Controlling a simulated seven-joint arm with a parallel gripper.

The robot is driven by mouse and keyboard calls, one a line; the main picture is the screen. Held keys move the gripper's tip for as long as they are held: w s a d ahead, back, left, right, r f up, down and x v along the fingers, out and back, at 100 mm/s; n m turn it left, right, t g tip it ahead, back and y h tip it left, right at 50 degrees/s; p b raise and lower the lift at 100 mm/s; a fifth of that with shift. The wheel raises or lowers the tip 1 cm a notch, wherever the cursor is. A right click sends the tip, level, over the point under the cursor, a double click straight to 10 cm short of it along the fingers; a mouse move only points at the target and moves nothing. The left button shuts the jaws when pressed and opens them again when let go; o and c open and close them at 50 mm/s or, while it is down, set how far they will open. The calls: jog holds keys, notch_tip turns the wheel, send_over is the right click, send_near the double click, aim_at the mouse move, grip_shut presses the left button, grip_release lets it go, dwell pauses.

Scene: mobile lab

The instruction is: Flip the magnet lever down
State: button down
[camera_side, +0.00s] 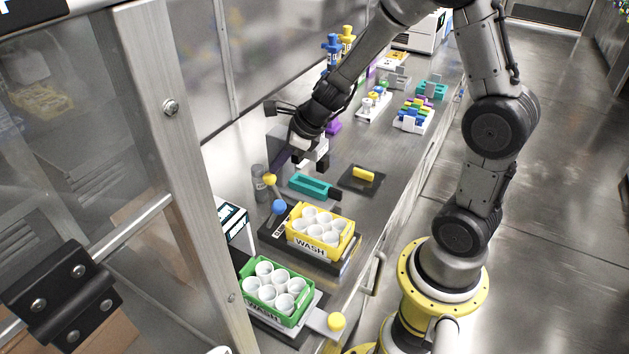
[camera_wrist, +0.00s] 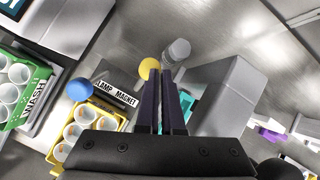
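A dark lever station (camera_wrist: 118,80) carries a white label that seems to read LAMP MAGNET. A blue ball knob (camera_wrist: 79,89) is at the LAMP end. A yellow ball knob (camera_wrist: 149,68) is at the other end, nearer the second word; I take it as the magnet lever's. The lever's stem is mostly hidden.
A grey cylinder (camera_side: 258,184) stands just behind the yellow knob. A yellow WASH rack (camera_side: 321,238) and a green WASH rack (camera_side: 272,296) hold white cups in front. A teal tray (camera_side: 313,186) lies to the right. The cabinet wall is close behind.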

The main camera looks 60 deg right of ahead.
jog(key=shift+w, duration=0.1)
notch_tip(320, 180, up, 11)
jog(key=d, duration=0.3)
jog(key=shift+s+r, duration=0.15)
jog(key=shift+s, duration=0.2)
